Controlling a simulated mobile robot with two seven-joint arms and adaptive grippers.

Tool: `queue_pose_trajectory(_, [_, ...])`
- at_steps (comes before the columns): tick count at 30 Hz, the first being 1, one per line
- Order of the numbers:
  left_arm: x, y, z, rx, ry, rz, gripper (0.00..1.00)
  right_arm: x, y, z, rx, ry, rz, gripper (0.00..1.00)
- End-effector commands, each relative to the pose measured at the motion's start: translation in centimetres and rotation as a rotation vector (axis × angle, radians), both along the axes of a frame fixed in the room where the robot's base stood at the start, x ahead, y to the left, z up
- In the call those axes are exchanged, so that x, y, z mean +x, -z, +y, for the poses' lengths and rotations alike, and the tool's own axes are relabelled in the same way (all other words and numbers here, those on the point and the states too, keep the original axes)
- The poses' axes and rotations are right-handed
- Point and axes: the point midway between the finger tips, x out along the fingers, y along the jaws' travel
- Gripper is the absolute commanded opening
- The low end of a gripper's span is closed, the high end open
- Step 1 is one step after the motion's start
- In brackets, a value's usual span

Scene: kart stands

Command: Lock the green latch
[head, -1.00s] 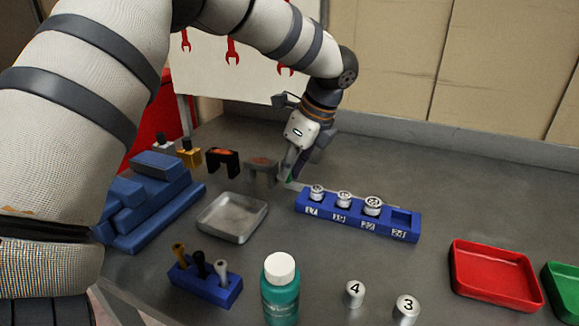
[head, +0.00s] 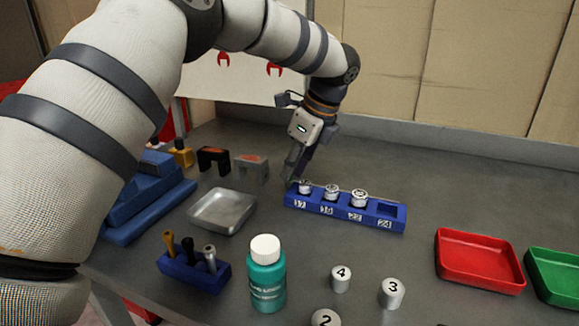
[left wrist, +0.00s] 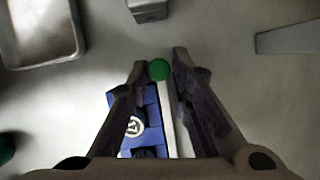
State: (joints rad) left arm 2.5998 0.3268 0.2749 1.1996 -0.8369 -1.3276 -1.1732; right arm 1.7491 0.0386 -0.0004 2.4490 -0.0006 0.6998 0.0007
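The green latch shows in the left wrist view as a round green knob (left wrist: 159,69) at the end of a pale bar (left wrist: 167,115). The bar runs along the long side of the blue socket rack (head: 345,209). My left gripper (left wrist: 159,66) has its two fingertips on either side of the knob, apparently touching it. In the head view the left gripper (head: 291,178) points down at the rack's left end, and its fingers hide the knob. Sockets (head: 331,192) stand in the rack, whose right-end slot looks empty. My right gripper is in neither view.
A metal tray (head: 222,210), a blue tool holder (head: 193,273) and a green bottle (head: 266,280) stand in front. Numbered cylinders (head: 392,293) stand at front right. A red tray (head: 480,262) and green tray (head: 558,278) lie at right. The table behind the rack's right end is clear.

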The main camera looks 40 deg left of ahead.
Motion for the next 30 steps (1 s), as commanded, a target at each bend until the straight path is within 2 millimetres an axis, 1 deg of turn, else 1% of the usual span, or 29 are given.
queue_pose_trajectory(1, [0.0, 0.0, 0.0, 0.001, 0.001, 0.001, 0.34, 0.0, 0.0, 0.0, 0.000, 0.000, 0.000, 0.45])
queue_pose_trajectory(2, [0.0, 0.0, 0.0, 0.001, 0.001, 0.001, 0.36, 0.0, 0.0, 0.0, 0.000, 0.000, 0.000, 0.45])
queue_pose_trajectory(11, [0.0, -0.3, 0.1, 0.005, -0.001, -0.001, 0.36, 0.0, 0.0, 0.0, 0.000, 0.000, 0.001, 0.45])
queue_pose_trajectory(14, [0.2, -1.7, -0.5, 0.008, 0.000, -0.003, 0.36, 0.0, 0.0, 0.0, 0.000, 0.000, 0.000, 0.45])
queue_pose_trajectory(21, [0.6, -7.7, -3.0, 0.008, 0.001, -0.004, 0.36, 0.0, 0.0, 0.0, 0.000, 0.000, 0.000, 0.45])
queue_pose_trajectory(24, [0.7, -9.5, -3.8, 0.006, 0.001, -0.002, 0.36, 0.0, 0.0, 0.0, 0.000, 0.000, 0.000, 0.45])
queue_pose_trajectory(27, [0.7, -10.7, -4.3, 0.004, 0.000, 0.000, 0.36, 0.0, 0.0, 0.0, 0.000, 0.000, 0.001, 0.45])
queue_pose_trajectory(30, [0.7, -11.1, -4.5, 0.004, 0.001, 0.000, 0.36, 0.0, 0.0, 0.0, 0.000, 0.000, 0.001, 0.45])
